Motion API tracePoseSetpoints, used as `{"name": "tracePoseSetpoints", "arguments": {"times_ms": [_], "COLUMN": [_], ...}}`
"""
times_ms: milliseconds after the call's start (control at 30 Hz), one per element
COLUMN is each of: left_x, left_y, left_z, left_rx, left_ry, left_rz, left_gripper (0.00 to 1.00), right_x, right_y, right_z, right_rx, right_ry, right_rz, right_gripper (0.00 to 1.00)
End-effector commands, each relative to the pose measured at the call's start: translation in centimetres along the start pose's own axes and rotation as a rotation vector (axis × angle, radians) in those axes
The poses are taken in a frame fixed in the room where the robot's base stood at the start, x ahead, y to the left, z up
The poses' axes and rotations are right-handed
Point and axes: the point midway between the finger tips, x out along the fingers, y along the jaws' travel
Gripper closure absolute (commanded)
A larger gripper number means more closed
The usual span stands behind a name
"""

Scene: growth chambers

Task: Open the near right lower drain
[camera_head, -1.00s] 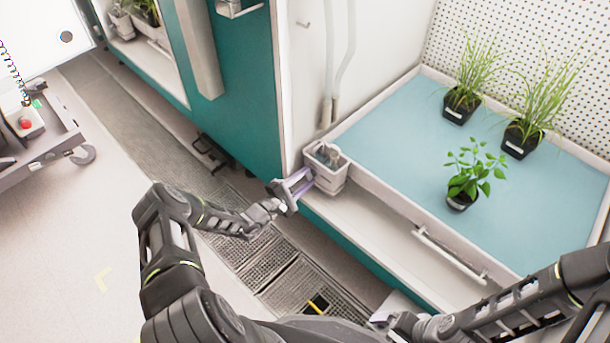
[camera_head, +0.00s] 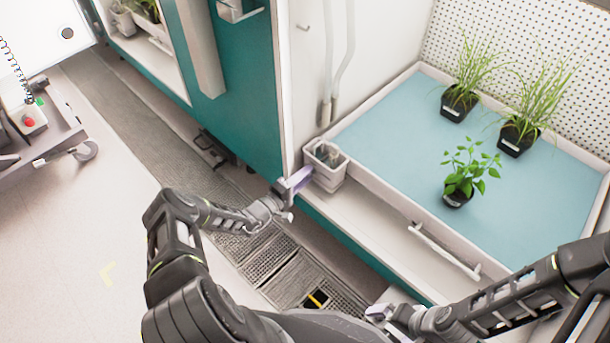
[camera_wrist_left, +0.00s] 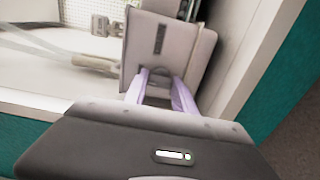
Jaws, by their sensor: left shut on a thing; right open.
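A small grey box (camera_head: 326,170) stands on the ledge at the left corner of the right chamber, below two hanging pipes (camera_head: 336,70). It also shows in the left wrist view (camera_wrist_left: 150,45). My left gripper (camera_head: 303,180) is at its front face; its pale purple fingers (camera_wrist_left: 160,90) are shut on a small rounded grey part (camera_wrist_left: 159,74) low on that face. The fingers hide part of it. I cannot tell for sure whether this part is the drain. My right gripper (camera_head: 378,313) is open and empty, low near the chamber's front.
A blue tray (camera_head: 390,150) with potted plants fills the chamber. A white bar handle (camera_head: 443,252) is on its front side. The floor grating (camera_head: 265,255) has a dark opening with a yellow bar (camera_head: 316,299). A wheeled cart (camera_head: 40,140) stands at the left.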

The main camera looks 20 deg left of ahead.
Motion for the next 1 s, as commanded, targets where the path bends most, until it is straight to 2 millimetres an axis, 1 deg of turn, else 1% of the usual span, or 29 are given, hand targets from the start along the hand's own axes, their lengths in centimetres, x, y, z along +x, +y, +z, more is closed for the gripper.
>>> {"name": "tracePoseSetpoints", "arguments": {"times_ms": [33,267,300,533,833,933,1000], "left_x": [0.0,0.0,0.0,0.0,-0.2,-0.8,-1.6], "left_y": [-0.2,-0.2,-0.2,-0.1,0.0,0.0,0.1], "left_z": [0.2,0.3,0.3,0.1,0.0,0.0,0.0], "left_rx": [0.002,0.001,0.001,0.000,0.000,0.000,0.000], "left_ry": [-0.004,-0.005,-0.005,-0.003,-0.001,0.000,0.000], "left_rz": [-0.003,-0.004,-0.004,-0.002,-0.001,-0.002,-0.002], "left_gripper": [1.00,1.00,0.66,0.47,0.46,0.46,0.46], "right_x": [0.0,0.0,0.0,0.0,-0.1,-0.3,-0.6], "right_y": [0.0,0.0,0.0,0.0,0.0,-0.1,-0.3], "right_z": [0.0,0.0,0.0,0.0,0.0,0.0,0.1], "right_rx": [0.000,0.000,0.000,0.000,0.000,0.000,-0.001], "right_ry": [0.000,0.000,0.000,0.000,0.000,-0.001,-0.003], "right_rz": [0.000,0.000,0.000,0.000,0.000,0.000,-0.001], "right_gripper": [0.01,0.01,0.01,0.01,0.01,0.01,0.01]}}
